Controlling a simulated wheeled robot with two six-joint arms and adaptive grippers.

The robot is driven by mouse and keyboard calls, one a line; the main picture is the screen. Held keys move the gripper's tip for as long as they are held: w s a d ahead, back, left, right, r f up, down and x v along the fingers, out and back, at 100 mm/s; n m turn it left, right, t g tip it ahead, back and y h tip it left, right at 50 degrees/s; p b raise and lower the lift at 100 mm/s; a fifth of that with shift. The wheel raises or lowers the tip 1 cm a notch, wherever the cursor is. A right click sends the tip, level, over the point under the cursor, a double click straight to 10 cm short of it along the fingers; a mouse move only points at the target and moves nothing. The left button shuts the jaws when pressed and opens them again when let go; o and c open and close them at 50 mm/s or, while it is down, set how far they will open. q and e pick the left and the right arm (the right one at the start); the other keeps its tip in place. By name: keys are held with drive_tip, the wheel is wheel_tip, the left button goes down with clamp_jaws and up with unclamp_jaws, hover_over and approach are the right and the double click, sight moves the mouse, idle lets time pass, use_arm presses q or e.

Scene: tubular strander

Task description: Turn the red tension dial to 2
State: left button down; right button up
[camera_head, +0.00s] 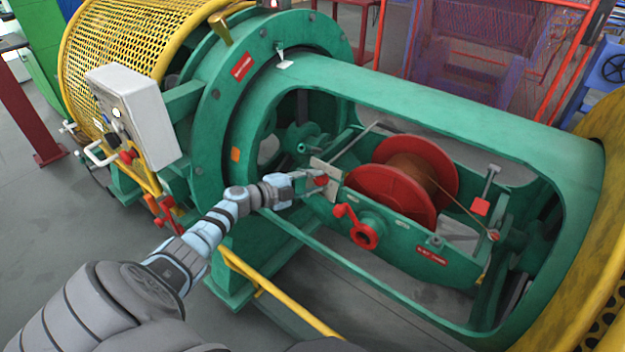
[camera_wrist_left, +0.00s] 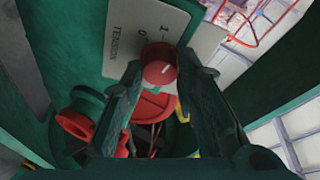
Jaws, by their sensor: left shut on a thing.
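A short white mark shows on the dial's face. I cannot tell which number it points to, and the fingers hide part of the plate. My left gripper (camera_head: 312,178) reaches the plate in the head view. In the left wrist view its two fingers (camera_wrist_left: 160,78) are closed on the sides of the dial. My right gripper is not in view.
A red spool (camera_head: 385,190) with copper-coloured wire sits in the green cradle behind the plate. The green tube frame (camera_head: 440,95) surrounds the opening. A grey control box (camera_head: 140,115) stands left.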

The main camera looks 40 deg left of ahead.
use_arm(q)
drive_tip(key=shift+m, duration=0.5)
drive_tip(key=c, duration=1.2)
unclamp_jaws()
drive_tip(key=shift+c, duration=0.2)
drive_tip(key=v, duration=1.2)
drive_tip(key=shift+r, duration=0.2)
drive_tip(key=shift+a, duration=0.1)
